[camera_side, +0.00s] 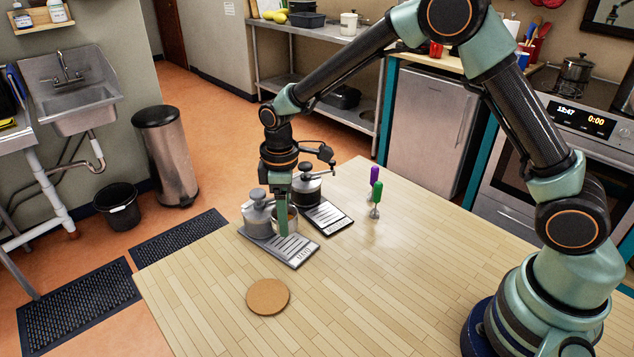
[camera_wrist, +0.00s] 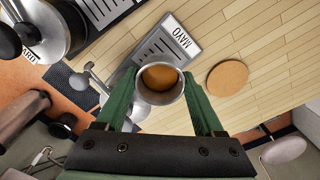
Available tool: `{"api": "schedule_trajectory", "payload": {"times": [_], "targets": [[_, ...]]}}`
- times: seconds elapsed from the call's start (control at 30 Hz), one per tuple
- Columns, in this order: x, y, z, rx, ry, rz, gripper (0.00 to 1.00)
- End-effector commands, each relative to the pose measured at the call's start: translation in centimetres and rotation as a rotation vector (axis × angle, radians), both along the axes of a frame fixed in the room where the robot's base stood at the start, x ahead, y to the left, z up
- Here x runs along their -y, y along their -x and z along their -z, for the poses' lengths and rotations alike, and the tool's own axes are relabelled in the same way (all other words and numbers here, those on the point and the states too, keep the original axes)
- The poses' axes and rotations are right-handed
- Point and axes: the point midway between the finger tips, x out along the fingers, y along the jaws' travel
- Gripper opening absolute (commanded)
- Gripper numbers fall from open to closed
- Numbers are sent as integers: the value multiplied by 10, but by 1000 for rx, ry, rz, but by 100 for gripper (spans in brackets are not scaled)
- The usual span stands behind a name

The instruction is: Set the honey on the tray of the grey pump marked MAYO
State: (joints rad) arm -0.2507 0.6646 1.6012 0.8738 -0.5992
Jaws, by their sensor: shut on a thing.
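The honey is a small metal cup (camera_wrist: 141,92) with amber contents, upright between the green fingers of my gripper (camera_wrist: 160,88). The cup (camera_side: 277,222) is partly hidden by a finger in the side view. My gripper (camera_side: 284,228) is shut on it, low over the grey tray (camera_side: 297,252) in front of the grey pump (camera_side: 257,212). I cannot tell whether the cup's base touches the tray.
A round cork mat (camera_side: 267,297) lies nearer on the table. The table's right part is clear.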

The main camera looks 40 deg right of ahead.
Motion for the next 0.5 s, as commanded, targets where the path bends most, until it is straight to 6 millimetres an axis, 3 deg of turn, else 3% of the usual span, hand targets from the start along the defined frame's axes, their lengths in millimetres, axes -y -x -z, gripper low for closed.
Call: {"api": "schedule_trajectory", "payload": {"times": [0.3, 0.5], "targets": [[0, 1, 39, -3, 1, 0, 9], [0, 0, 44, 1, -1, 0, 9]]}}
